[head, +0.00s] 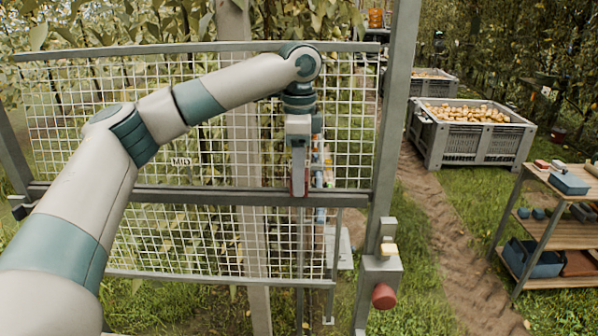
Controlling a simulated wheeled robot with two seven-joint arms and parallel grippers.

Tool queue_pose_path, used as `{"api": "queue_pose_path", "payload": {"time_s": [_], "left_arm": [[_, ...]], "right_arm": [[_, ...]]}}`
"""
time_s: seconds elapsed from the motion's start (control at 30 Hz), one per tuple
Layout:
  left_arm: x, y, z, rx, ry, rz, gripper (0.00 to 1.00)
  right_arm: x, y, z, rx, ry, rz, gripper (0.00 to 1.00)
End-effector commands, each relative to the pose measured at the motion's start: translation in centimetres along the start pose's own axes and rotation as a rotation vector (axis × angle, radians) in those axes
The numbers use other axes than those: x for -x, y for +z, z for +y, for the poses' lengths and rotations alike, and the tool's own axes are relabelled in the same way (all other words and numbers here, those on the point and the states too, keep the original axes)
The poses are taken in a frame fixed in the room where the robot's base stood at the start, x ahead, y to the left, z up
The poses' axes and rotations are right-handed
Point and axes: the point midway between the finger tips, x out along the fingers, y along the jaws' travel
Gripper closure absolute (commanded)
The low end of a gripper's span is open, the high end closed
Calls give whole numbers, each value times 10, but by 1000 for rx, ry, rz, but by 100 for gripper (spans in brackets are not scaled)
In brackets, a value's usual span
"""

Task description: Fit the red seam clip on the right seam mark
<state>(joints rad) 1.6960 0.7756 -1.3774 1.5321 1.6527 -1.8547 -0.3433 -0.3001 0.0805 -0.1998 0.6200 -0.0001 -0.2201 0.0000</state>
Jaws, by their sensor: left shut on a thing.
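My left arm reaches in from the left across the wire mesh panel (90,120), and my left gripper (299,182) points down in front of the panel's right part. It is shut on a thin red piece, the red seam clip (306,181), of which only a narrow strip shows at the fingertips. The clip is at the height of the middle rail (230,197); I cannot tell whether it touches the rail. A label reading MID (181,161) sits on the mesh left of the gripper. I cannot make out the right seam mark. My right gripper is out of view.
A grey post (392,130) stands right of the panel, with a box and red knob (383,295) low on it. Crates of pears (440,148) stand behind at right. A wooden shelf (570,205) holds blue bins. A dirt path (445,240) runs between.

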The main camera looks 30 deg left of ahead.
Motion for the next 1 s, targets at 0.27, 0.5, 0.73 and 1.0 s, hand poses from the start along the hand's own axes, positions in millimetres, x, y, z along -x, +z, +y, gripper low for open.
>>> {"api": "queue_pose_path", "payload": {"time_s": [0.27,0.5,0.73,1.0], "left_arm": [[-7,0,0,1,0,0,72],[-13,0,0,1,-1,1,72],[-16,0,0,1,0,1,72],[-16,0,0,1,-1,1,72]], "right_arm": [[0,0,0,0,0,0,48],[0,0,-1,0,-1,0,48],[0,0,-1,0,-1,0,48],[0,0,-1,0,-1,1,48]]}}
